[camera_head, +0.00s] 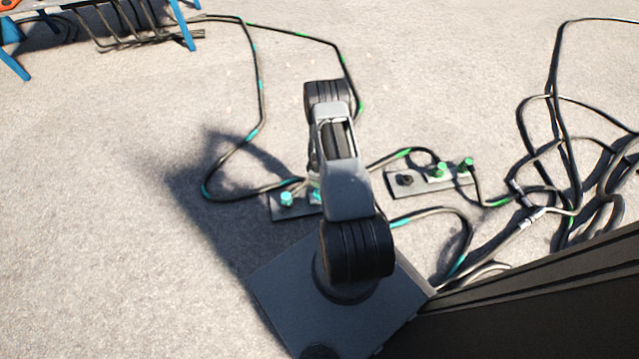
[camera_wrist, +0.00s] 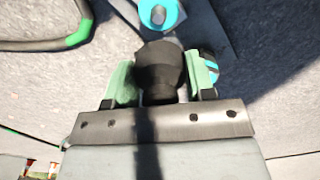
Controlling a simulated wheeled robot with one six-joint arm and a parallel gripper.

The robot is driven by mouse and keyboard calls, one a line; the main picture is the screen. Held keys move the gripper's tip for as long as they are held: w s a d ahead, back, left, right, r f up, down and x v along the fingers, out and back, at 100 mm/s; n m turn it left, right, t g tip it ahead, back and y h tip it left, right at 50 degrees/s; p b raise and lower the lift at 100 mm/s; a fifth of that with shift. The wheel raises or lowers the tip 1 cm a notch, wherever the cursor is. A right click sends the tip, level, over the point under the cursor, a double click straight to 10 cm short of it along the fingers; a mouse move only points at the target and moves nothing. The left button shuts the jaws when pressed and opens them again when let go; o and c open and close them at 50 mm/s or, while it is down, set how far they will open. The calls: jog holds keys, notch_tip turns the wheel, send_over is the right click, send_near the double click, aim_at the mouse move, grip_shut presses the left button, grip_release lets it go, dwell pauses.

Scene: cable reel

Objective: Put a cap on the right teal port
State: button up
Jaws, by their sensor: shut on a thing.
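My gripper (camera_wrist: 160,78) is shut on a black cap (camera_wrist: 160,66), with one pale green finger on either side of it in the wrist view. A teal port (camera_wrist: 158,13) on a grey plate (camera_wrist: 195,22) lies just beyond the cap. A second teal part (camera_wrist: 208,68) shows beside the right finger, partly hidden by it. In the head view, one teal port (camera_head: 286,198) stands on the left of its grey plate (camera_head: 299,211). Another teal part (camera_head: 316,192) is mostly hidden behind my arm, as is my gripper. I cannot tell whether the cap touches a port.
A second plate (camera_head: 395,188) with green connectors (camera_head: 440,170) and a dark round piece (camera_head: 404,180) lies to the right. Cables with teal and green bands cross the ground (camera_head: 100,200). Tangled cables (camera_head: 540,190) lie at far right. A blue-legged rack (camera_head: 185,25) stands top left.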

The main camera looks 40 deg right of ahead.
jog(key=shift+d+f+b, duration=0.1)
jog(key=shift+f+b, duration=3.2)
jog(key=shift+f, duration=1.3)
jog(key=shift+s+d, duration=0.1)
jog(key=shift+s, duration=0.1)
jog(key=shift+f+b, duration=0.3)
jog(key=shift+b, duration=0.15)
jog(key=o, duration=1.2)
jog(key=shift+c, duration=0.2)
jog(key=shift+r, duration=0.15)
